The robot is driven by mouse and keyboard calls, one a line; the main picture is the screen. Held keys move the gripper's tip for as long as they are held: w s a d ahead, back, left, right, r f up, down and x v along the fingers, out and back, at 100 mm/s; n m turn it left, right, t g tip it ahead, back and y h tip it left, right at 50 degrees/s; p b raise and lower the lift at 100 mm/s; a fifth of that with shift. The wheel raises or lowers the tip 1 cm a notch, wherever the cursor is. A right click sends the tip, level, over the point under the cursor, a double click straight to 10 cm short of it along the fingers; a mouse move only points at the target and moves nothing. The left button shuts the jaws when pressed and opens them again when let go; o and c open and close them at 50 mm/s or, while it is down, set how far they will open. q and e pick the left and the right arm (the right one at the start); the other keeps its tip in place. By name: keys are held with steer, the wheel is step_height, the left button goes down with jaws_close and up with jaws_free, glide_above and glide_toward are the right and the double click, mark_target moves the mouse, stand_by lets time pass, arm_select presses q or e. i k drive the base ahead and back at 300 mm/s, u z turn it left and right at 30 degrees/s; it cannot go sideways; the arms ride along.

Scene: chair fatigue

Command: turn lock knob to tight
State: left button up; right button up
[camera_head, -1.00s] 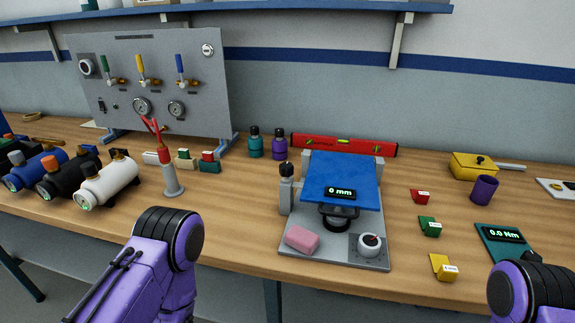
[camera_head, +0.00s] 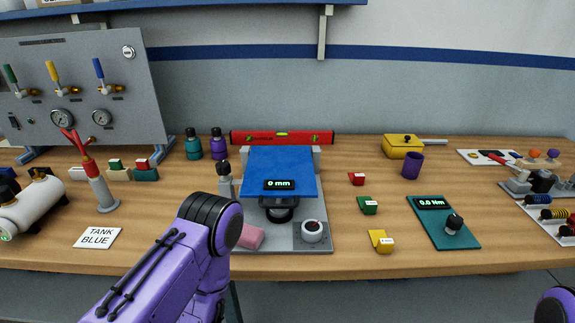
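A round white knob (camera_head: 312,231) with a red mark sits on a dark square at the front right of a grey base plate (camera_head: 318,205). The mark's exact direction is too small to read. A blue seat plate (camera_head: 280,172) on the same fixture carries a display (camera_head: 278,184) reading 0 mm. A grey post with a black top (camera_head: 223,170) stands at the fixture's left. Which part is the lock knob is not labelled. My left purple arm covers the front left of the base and part of the pink block (camera_head: 250,236). Neither gripper shows; only arm links do.
A teal pad (camera_head: 440,222) with a black knob reads 0.0 Nm at the right. Red, green and yellow blocks (camera_head: 380,241) lie between. A red level (camera_head: 282,137) lies behind.

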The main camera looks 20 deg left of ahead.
mark_target(223, 168)
steer(key=z, duration=0.9)
steer(key=k, duration=0.55)
steer(key=u, duration=1.4)
